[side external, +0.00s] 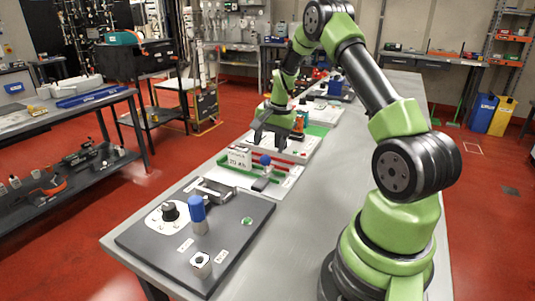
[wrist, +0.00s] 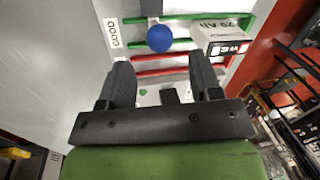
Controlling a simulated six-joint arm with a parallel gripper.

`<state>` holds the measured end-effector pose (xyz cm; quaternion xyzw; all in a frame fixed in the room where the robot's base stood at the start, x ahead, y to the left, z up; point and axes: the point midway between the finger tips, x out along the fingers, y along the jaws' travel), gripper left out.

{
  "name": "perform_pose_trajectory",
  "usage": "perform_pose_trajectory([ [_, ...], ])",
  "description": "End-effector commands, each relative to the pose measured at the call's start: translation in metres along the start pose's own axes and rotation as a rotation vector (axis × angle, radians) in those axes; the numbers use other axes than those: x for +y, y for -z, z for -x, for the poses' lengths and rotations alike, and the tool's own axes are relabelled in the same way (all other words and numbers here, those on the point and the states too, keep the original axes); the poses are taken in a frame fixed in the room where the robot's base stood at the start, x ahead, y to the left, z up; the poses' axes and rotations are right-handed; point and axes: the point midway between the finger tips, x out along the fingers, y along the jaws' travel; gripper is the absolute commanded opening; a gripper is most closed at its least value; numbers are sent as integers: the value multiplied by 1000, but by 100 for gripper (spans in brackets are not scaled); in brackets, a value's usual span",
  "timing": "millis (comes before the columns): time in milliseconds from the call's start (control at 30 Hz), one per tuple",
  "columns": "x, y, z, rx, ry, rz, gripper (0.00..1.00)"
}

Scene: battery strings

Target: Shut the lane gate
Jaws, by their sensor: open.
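A blue ball knob (side external: 265,160) stands on the lane board (side external: 225,180), next to a small dark block (side external: 261,184). The knob also shows in the wrist view (wrist: 159,38), among green and red lane strips. It looks like the gate's handle, but I cannot tell how far the gate stands open or shut. My gripper (side external: 267,143) is above the board, on the far side of the knob. In the wrist view my gripper (wrist: 161,66) points down with its fingers wide apart and nothing between them. The knob is beyond the fingertips, apart from them.
A dark panel (side external: 235,235) with a blue-capped post (side external: 197,210) and a dial (side external: 170,210) lies at the near end. More equipment stands farther along the bench (side external: 310,200).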

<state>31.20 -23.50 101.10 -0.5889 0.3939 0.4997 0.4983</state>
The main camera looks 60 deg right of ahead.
Motion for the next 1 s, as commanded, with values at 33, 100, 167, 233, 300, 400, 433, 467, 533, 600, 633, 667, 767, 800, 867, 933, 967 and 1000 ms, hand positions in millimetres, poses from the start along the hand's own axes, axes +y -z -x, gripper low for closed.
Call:
perform_pose_trajectory([
  [33,0,1,12,3,3,-1,58],
  [100,0,1,24,4,2,0,58],
  [167,0,1,34,3,2,-1,58],
  [233,0,1,42,3,2,-1,58],
  [300,0,1,48,2,1,-2,58],
  [400,0,1,52,1,0,-2,58],
  [433,0,0,52,1,0,-2,58],
  [467,1,0,52,0,0,-2,58],
  [533,1,0,52,0,-1,-1,58],
  [600,0,0,52,0,-1,-1,58],
  [633,0,0,52,0,0,-1,58],
  [667,0,0,52,0,0,-1,58],
  [767,-4,-5,59,6,7,20,58],
  [800,-8,-11,66,12,14,41,58],
  [867,-16,-24,81,24,30,86,58],
  [933,-26,-47,104,41,56,158,58],
  [967,-30,-59,114,50,69,196,58],
  [1000,-33,-76,128,60,87,246,58],
])
